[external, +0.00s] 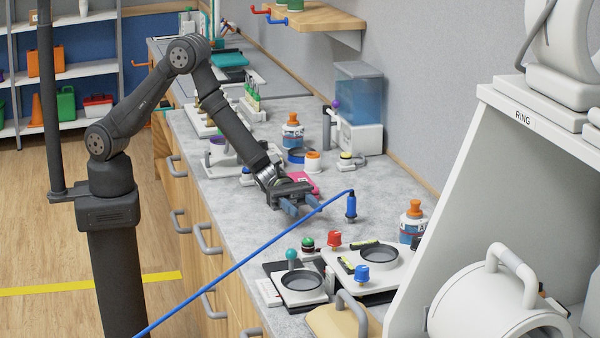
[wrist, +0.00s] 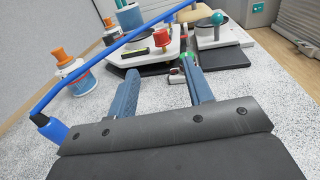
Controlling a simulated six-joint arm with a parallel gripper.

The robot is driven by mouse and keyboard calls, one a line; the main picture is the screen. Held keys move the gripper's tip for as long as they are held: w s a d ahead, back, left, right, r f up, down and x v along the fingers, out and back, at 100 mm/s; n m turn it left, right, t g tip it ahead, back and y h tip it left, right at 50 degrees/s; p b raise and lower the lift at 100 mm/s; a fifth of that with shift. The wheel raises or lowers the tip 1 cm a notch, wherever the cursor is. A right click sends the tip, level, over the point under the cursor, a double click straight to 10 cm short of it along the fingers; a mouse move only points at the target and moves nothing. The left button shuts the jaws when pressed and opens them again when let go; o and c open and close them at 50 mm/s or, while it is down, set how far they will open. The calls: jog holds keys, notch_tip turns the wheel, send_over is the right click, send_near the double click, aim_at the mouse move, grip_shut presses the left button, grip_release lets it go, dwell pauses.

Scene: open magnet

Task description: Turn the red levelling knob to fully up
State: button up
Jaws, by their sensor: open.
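The red levelling knob (external: 334,239) stands at the back left corner of a white levelling plate (external: 408,262) with a round dark dish. In the wrist view the red knob (wrist: 161,38) shows ahead, beyond my fingertips. Its turn position is too small to read. A blue knob (external: 362,273) sits on the plate's front side, with yellow spirit levels near it. My gripper (external: 302,206) is open and empty above the counter, behind and left of the red knob and apart from it. Both fingers of my gripper (wrist: 158,68) show in the wrist view.
A blue cable (external: 262,248) runs across the scene to an upright blue plug (external: 350,205) right of my gripper. A green button (external: 307,243) and teal-ball joystick (external: 291,254) stand left of the red knob. An orange-capped bottle (external: 411,222) stands right. Counter below my gripper is mostly clear.

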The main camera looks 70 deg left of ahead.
aim_at(331, 232)
jog(key=shift+s+a, duration=0.1)
jog(key=shift+a, duration=0.5)
jog(key=shift+s+a, duration=0.15)
jog(key=shift+a, duration=1.1)
jog(key=d, duration=0.5)
jog(key=w+d, duration=0.1)
jog(key=d, duration=0.5)
jog(key=w+d, duration=0.1)
jog(key=d, duration=0.5)
jog(key=shift+w+d, duration=0.2)
jog(key=shift+d, duration=0.05)
jog(key=c, duration=1)
